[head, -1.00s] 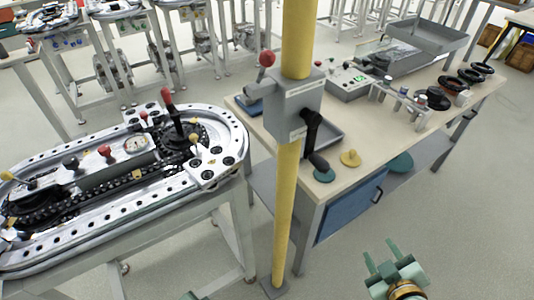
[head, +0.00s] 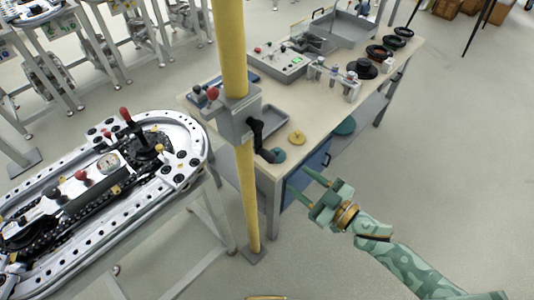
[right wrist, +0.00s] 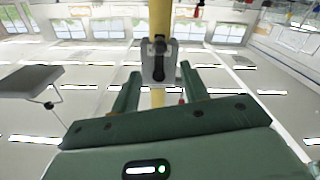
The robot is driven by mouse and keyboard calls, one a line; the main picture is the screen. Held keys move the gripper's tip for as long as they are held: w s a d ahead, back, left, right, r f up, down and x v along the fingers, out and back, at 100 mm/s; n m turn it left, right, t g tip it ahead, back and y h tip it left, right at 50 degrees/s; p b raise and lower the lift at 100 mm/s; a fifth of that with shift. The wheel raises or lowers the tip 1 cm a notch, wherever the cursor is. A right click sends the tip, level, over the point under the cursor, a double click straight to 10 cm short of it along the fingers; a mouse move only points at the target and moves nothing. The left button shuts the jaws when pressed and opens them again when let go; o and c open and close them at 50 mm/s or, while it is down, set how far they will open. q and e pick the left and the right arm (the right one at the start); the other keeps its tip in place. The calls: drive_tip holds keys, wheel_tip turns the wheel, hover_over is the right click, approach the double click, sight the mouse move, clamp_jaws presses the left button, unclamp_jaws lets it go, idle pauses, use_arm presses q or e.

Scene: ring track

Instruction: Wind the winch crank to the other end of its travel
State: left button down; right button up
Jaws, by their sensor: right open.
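The winch is a grey box (head: 238,122) on a yellow post, with a red-knobbed lever at its upper left. Its black crank (head: 257,137) hangs down and slightly right from the box front, ending in a dark grip. My right gripper (head: 303,182) is open and empty, to the right of and below the crank, apart from it. In the right wrist view the box (right wrist: 168,48) and the crank (right wrist: 158,70) show ahead, between the open fingers.
A bench (head: 225,88) with a tray, a control box and black rings stands behind the yellow post (head: 247,200). An oval chain track (head: 110,220) on a stand is to the left. The floor at right is clear.

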sight(275, 162)
drive_tip(key=x, duration=1.2)
drive_tip(key=shift+w+a, duration=0.1)
clamp_jaws()
